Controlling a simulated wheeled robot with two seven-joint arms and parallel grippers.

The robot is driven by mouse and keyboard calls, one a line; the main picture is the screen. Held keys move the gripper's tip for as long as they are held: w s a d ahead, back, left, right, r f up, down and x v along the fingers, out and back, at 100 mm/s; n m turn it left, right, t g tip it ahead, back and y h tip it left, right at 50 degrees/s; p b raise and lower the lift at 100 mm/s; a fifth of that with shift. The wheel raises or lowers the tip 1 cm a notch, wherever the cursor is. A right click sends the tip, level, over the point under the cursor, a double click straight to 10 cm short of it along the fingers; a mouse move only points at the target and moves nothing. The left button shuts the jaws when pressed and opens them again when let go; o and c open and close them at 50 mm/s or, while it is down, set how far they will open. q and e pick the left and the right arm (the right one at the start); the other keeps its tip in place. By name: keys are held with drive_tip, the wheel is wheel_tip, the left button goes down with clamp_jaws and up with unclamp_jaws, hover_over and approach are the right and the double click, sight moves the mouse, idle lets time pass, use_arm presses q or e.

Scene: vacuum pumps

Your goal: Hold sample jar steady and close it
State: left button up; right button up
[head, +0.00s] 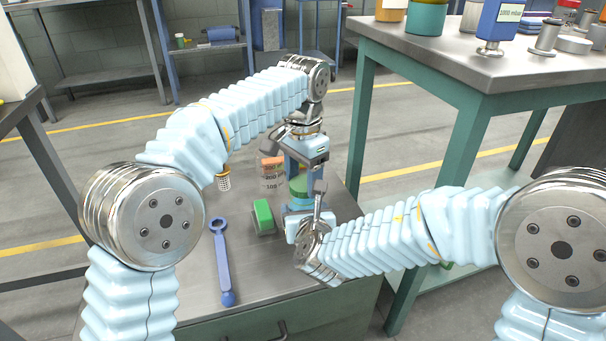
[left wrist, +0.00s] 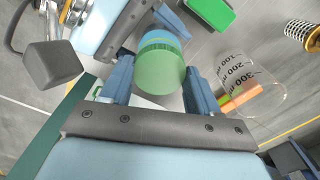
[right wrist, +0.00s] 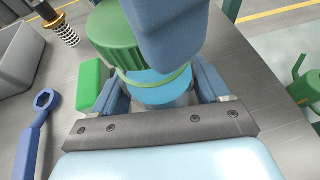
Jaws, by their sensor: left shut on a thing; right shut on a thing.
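The sample jar with a blue band and a green lid stands in front of me, its lid (head: 298,187) showing between my arms. My left gripper (head: 306,170) reaches down from above, its fingers on either side of the green lid (left wrist: 160,80) in the left wrist view. My right gripper (right wrist: 162,95) is shut around the jar's body (right wrist: 160,88) lower down. In the right wrist view the green lid (right wrist: 113,30) appears at the jar's top, partly hidden by a left finger. I cannot tell whether the lid is fully seated.
A green block (head: 263,217) lies beside the jar, with a blue wrench (head: 222,262) to its left. A clear beaker (head: 272,184) and a spring-like part (head: 224,180) stand behind. A second bench (head: 480,70) is at the right.

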use_arm(q)
drive_tip(key=shift+f, duration=0.55)
idle(0.4)
use_arm(e)
clamp_jaws()
use_arm(q)
drive_tip(key=m, duration=0.6)
drive_tip(key=shift+w, duration=0.1)
drive_tip(key=m, duration=0.9)
drive_tip(key=shift+f, duration=0.1)
drive_tip(key=m, duration=1.7)
drive_tip(key=shift+d+m, duration=0.1)
drive_tip(key=shift+m, duration=0.2)
